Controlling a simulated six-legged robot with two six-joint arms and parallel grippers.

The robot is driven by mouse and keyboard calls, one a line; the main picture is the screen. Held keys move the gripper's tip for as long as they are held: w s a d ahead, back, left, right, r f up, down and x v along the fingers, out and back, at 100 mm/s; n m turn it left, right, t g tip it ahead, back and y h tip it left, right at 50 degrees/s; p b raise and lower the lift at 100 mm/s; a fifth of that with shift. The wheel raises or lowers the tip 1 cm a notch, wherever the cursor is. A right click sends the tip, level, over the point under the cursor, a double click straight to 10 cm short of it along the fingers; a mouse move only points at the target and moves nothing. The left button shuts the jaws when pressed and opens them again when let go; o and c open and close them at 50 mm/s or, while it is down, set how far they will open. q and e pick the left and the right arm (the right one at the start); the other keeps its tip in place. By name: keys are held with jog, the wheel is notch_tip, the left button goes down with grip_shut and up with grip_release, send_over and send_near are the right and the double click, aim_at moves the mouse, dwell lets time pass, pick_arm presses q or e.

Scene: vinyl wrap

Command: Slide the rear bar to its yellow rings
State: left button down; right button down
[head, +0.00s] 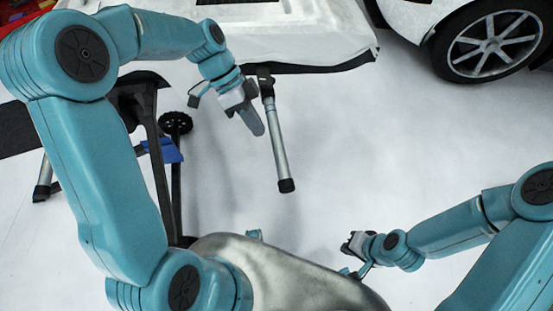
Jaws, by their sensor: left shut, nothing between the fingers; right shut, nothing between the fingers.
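A grey metal bar (277,140) with black ends sticks out towards me from a black bracket under the edge of a white panel. A second grey bar end (43,178) with a black cap shows at the far left, mostly hidden by my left arm. I cannot tell which is the rear bar, and I see no yellow rings. My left gripper (256,126) is shut and empty, just left of the first bar; I cannot tell whether it touches. My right gripper (350,246) is shut and empty, low and away from both bars.
The white panel (290,32) lies across the top on a dark stand (160,165). A black knob (175,122) and a blue part (168,151) are by the stand. A white car with a black wheel (490,42) stands top right. The white floor at centre right is clear.

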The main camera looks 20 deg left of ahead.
aim_at(281, 178)
pick_arm(q)
jog(key=x, duration=0.7)
jog(key=shift+s+d+f+b, duration=0.15)
jog(key=shift+s+f+b, duration=0.15)
jog(key=shift+b, duration=0.1)
jog(key=s+d, duration=0.2)
jog(key=s, duration=0.1)
jog(key=shift+s+d+f, duration=0.1)
jog(key=shift+d+f, duration=0.05)
jog(key=shift+d, duration=0.1)
jog(key=shift+f, duration=0.1)
pick_arm(e)
jog(key=shift+s+a+f, duration=0.1)
jog(key=shift+s+f, duration=0.05)
jog(key=shift+f, duration=0.4)
pick_arm(q)
jog(key=shift+s, duration=0.1)
jog(key=shift+d, duration=0.1)
pick_arm(e)
jog(key=shift+f, duration=0.1)
